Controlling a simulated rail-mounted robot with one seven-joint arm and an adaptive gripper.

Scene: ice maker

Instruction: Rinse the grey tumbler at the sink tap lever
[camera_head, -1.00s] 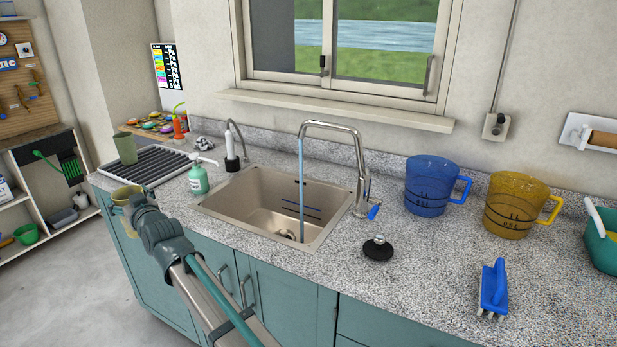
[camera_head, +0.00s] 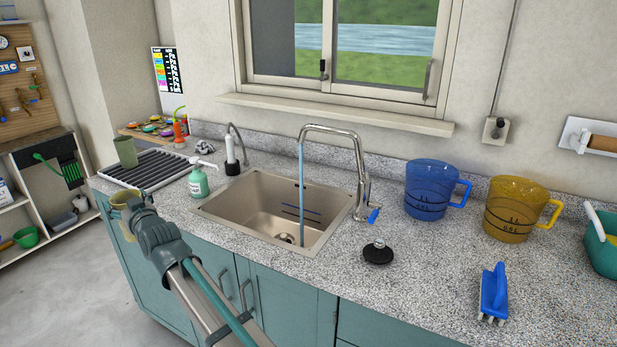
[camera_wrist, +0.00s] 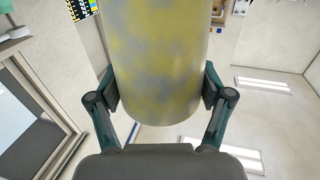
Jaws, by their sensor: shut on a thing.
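My gripper (camera_wrist: 160,100) is shut on a tumbler (camera_wrist: 158,60) that looks grey with yellow blotches. In the head view the tumbler (camera_head: 120,198) shows only partly behind my wrist, left of the sink (camera_head: 215,208) and near the counter's front edge. The tap (camera_head: 335,129) arches over the sink, and a blue stream of water (camera_head: 301,190) runs from its spout into the basin. Its blue-tipped lever (camera_head: 373,215) is at the base on the right. The tumbler is well away from the stream.
A green-grey cup (camera_head: 125,152) stands on the ribbed drainer (camera_head: 150,172). A soap bottle (camera_head: 198,182) stands left of the sink. A black stopper (camera_head: 378,253), blue jug (camera_head: 430,188), amber jug (camera_head: 515,208) and blue brush (camera_head: 494,292) are to the right.

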